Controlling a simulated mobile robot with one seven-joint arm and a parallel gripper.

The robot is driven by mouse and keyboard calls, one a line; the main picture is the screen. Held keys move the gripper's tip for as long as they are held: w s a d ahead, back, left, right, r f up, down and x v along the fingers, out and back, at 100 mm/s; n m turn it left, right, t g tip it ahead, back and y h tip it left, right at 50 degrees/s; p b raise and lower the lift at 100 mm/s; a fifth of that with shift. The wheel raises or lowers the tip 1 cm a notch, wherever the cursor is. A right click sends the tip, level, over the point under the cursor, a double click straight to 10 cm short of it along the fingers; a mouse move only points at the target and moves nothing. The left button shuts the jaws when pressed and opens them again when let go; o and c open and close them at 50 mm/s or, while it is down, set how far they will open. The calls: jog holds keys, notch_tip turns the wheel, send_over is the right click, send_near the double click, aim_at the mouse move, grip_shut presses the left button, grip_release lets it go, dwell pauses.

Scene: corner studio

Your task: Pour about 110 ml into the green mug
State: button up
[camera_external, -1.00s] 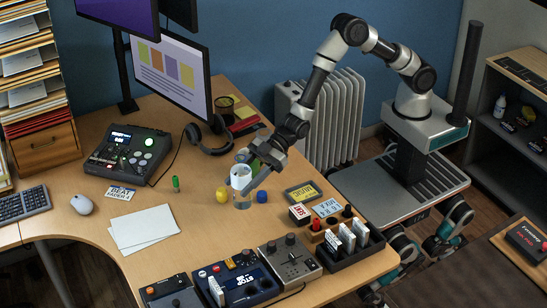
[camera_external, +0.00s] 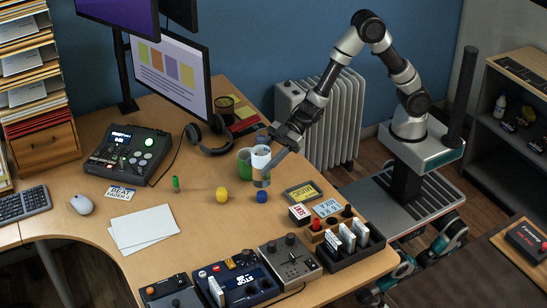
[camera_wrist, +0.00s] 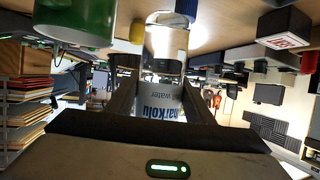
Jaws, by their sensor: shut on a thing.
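The green mug (camera_external: 244,164) stands on the desk, just left of the held container in the external view. In the wrist view the green mug (camera_wrist: 75,22) is at the upper left, close to the fingers. My gripper (camera_external: 268,168) is shut on a clear container with a white label (camera_external: 261,153), which looks roughly upright. In the wrist view the container (camera_wrist: 165,70) sits between my fingers, and its label includes the word "water". The liquid level inside it is not clear. I cannot tell whether the container touches the desk.
A yellow piece (camera_external: 222,195) and a blue piece (camera_external: 262,197) lie in front of the container. A green upright object (camera_external: 175,184) stands farther left. Headphones (camera_external: 208,142) lie behind the mug. Black boxes and audio gear (camera_external: 290,258) fill the front right. Paper sheets (camera_external: 143,228) lie left.

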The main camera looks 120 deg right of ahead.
jog(key=shift+s+d, duration=0.1)
jog(key=shift+s, duration=0.15)
jog(key=shift+r+p, duration=0.1)
jog(key=shift+p, duration=0.2)
